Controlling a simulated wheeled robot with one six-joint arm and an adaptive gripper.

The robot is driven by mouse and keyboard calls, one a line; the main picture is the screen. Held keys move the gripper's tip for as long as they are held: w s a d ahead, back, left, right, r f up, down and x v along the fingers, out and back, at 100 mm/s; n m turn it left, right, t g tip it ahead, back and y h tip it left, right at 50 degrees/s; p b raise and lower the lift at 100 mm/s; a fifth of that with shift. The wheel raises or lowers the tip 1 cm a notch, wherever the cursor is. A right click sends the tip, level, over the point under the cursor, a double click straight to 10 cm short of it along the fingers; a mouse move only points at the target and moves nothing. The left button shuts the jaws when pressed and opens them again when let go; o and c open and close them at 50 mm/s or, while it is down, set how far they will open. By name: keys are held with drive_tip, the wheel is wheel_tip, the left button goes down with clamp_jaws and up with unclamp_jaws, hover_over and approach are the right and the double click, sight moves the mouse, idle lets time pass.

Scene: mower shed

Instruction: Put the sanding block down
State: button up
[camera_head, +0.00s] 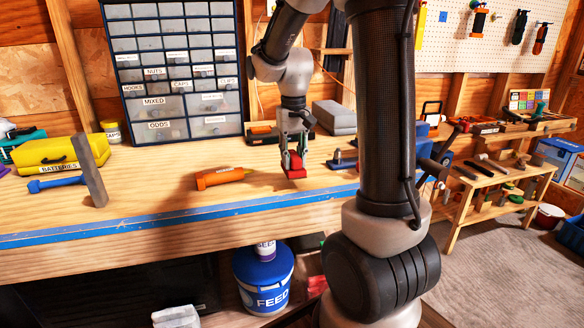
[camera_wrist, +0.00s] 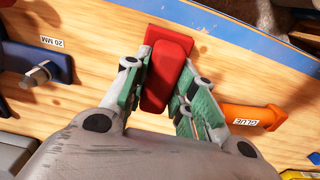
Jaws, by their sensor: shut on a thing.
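The sanding block is a red block (camera_head: 295,171) over the wooden workbench (camera_head: 150,190), near the middle of its top. In the wrist view the red block (camera_wrist: 168,75) lies lengthwise between the green-padded fingers. My gripper (camera_head: 293,157) points down and is shut on the block from both sides; it also shows in the wrist view (camera_wrist: 167,84). The block is at or just above the bench top; I cannot tell whether its underside touches.
An orange glue tool (camera_head: 220,178) lies left of the block. A blue tool labelled 20 MM (camera_wrist: 38,70) lies on its other side. A drawer cabinet (camera_head: 170,70) stands behind. Blue tape (camera_head: 150,224) marks the front edge. Bare wood lies in front of the block.

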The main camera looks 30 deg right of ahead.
sight(293, 168)
drive_tip(key=shift+f, duration=1.7)
drive_tip(key=shift+f, duration=0.1)
drive_tip(key=o, duration=1.1)
drive_tip(key=shift+c, duration=0.2)
